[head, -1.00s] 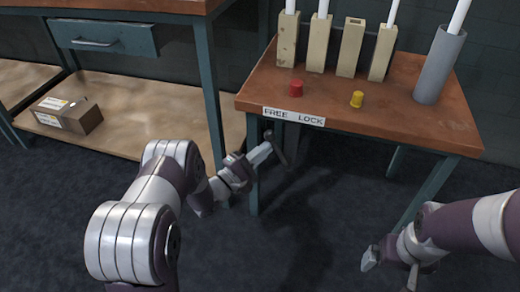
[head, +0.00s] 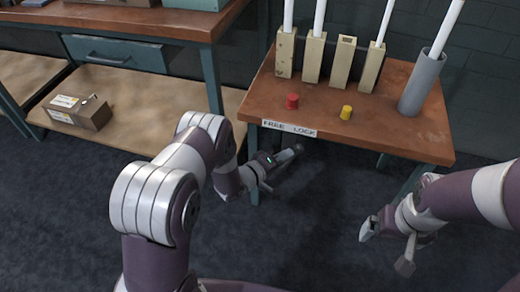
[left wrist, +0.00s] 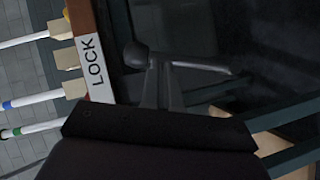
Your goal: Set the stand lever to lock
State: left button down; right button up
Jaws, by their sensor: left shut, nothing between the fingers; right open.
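The stand lever is a dark rod with a round knob (head: 298,147), under the stand's front edge. In the head view its knob is below the word LOCK on the white FREE LOCK label (head: 290,129). In the left wrist view the lever (left wrist: 200,66) lies across the picture, its knob close to the LOCK label (left wrist: 96,62). My left gripper (head: 287,157) is shut and empty, with its tips at the lever; I cannot tell whether they touch it. My right gripper (head: 386,250) is open and empty, low at the right, away from the stand.

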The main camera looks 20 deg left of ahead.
pick_arm(q)
jog(key=shift+d+f+y+p, duration=0.15)
jog(key=shift+d+y+p, duration=0.15)
jog(key=shift+d+p, duration=0.45)
pick_arm(e)
jog(key=shift+r, duration=0.85)
pick_arm(q)
jog(key=shift+d, duration=0.25)
